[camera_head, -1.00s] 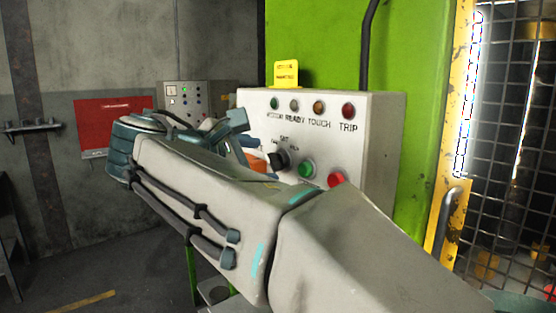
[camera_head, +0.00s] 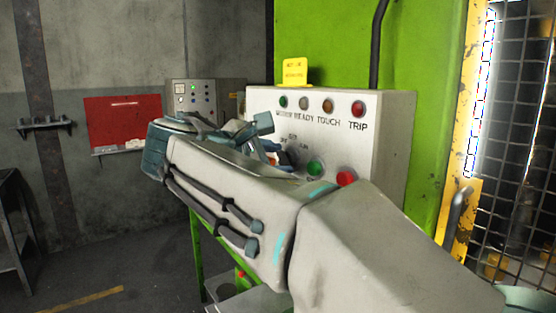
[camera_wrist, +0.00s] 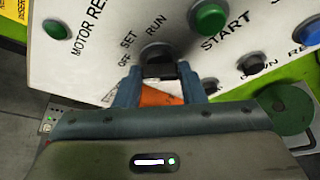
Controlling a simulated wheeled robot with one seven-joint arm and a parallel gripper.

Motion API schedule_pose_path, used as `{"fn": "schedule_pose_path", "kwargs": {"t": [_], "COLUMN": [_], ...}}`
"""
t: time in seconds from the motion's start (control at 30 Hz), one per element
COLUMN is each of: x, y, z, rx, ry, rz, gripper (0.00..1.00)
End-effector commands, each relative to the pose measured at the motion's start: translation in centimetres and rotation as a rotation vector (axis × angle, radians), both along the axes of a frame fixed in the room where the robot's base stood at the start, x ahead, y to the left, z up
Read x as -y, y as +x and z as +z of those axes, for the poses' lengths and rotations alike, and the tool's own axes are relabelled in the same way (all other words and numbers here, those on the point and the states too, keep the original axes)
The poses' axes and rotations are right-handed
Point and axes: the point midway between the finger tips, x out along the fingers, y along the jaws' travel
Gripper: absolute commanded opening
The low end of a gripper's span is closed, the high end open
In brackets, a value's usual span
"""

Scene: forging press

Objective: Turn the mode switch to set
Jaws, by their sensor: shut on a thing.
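The mode switch (camera_wrist: 158,58) is a black rotary knob on the white control panel (camera_head: 388,160), with OFF, SET and RUN printed around it. My gripper (camera_wrist: 158,78) is at the knob in the wrist view, its two blue-grey fingers on either side and shut on it. An orange and white patch shows between the fingers. The knob's pointer is too hidden to read its setting. In the head view the knob (camera_head: 291,158) is partly covered by my gripper (camera_head: 277,153).
A red button (camera_head: 346,178) is on the panel's lower right. Indicator lamps line the panel's top. A yellow mesh guard (camera_head: 462,200) stands at the right.

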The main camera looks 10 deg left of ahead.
Motion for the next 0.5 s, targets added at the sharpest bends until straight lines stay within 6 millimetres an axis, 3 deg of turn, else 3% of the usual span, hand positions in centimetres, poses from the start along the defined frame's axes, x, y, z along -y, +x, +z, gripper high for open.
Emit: {"fn": "schedule_pose_path", "kwargs": {"t": [0.5], "x": [0.26], "y": [-0.13], "z": [-1.17], "rx": [0.207], "ry": [0.240], "rz": [0.000], "gripper": [0.14]}}
